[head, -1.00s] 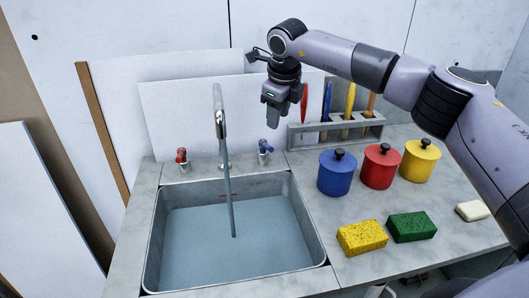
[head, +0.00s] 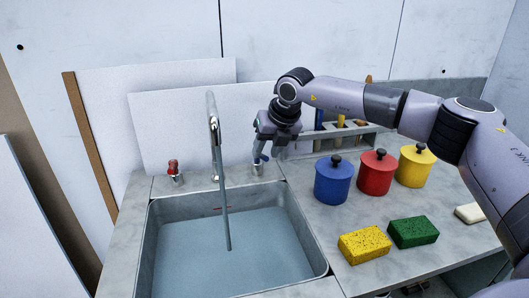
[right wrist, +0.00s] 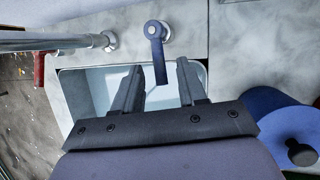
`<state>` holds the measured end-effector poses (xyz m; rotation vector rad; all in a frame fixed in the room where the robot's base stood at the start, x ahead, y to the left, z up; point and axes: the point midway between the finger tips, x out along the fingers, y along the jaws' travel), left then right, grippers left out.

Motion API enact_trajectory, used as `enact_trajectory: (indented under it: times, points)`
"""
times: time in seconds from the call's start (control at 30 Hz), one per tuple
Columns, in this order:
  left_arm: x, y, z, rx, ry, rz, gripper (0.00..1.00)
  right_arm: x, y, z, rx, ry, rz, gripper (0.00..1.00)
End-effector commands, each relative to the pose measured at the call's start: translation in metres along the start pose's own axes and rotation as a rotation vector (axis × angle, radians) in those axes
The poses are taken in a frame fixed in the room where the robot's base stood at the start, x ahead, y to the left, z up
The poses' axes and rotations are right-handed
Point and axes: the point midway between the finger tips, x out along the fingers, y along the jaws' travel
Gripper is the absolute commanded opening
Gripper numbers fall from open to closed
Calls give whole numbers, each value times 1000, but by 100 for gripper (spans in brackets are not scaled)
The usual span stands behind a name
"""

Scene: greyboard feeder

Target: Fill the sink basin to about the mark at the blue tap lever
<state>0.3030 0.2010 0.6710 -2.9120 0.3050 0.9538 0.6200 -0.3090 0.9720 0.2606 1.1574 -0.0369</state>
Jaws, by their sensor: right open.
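The sink basin (head: 151,240) holds blue-grey water (head: 190,250). A stream (head: 225,215) runs from the tap spout (head: 213,118) down into it. The blue tap lever (head: 258,165) is at the back right of the basin, partly hidden by my right gripper (head: 268,152). In the right wrist view, the blue lever (right wrist: 158,58) points between the open fingers of my right gripper (right wrist: 157,78), which do not visibly grip it. My left gripper is out of view.
A red tap lever (head: 173,169) stands left of the spout. Blue (head: 333,183), red (head: 377,171) and yellow (head: 414,168) pots, a yellow sponge (head: 364,245) and a green sponge (head: 413,232) sit on the right counter. A tool rack (head: 345,138) stands behind the pots.

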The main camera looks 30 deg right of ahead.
Motion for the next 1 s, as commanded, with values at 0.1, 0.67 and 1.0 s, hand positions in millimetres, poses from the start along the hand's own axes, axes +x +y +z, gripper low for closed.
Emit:
enact_trajectory:
  times: [0.1,0.67,1.0]
  points:
    - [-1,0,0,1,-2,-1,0,13,0,0,0,1,0,41]
    - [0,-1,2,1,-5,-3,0,21,0,0,-2,0,0,0]
    - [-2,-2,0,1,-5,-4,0,20,-5,4,-14,3,7,0]
